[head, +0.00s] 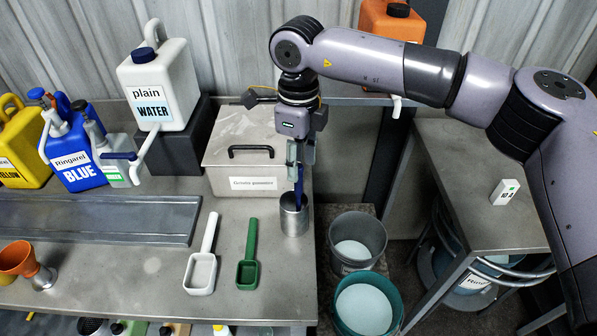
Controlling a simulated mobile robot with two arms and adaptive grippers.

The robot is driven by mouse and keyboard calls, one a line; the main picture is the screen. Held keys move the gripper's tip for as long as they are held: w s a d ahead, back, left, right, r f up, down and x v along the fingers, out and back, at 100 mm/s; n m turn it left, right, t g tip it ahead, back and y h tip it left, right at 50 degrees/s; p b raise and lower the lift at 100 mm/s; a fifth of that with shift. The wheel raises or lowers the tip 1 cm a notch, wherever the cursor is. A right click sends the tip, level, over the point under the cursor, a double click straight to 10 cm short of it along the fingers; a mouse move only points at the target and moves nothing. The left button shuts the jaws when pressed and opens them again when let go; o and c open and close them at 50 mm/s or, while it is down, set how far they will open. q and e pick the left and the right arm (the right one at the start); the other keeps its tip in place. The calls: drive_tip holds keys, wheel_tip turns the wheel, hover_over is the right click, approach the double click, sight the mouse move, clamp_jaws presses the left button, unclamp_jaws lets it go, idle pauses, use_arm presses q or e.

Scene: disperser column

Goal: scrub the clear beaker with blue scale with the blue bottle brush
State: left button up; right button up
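The blue brush (299,190) stands upright in a metal cup (293,216) near the right edge of the bench; its lower end is hidden in the cup. My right gripper (300,163) points down at the top of the blue handle, a finger on each side of it. I cannot tell whether the fingers press on the handle or stand a little apart. I cannot make out the clear beaker with blue scale in this view. My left gripper is not in view.
A lidded grey box (232,180) stands behind the cup. A white scoop (201,270) and a green scoop (248,272) lie to its left. Two buckets (364,308) (357,240) stand right of the bench. A white water canister (160,85) and coloured jugs (72,150) stand at the back left.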

sight(298, 192)
wheel_tip(298, 192, down, 4)
drive_tip(key=shift+p, duration=0.5)
drive_tip(key=shift+f, duration=0.7)
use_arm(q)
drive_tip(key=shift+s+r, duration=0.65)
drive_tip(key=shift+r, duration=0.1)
use_arm(e)
drive_tip(key=shift+c, duration=0.2)
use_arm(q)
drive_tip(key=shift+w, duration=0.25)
use_arm(e)
clamp_jaws()
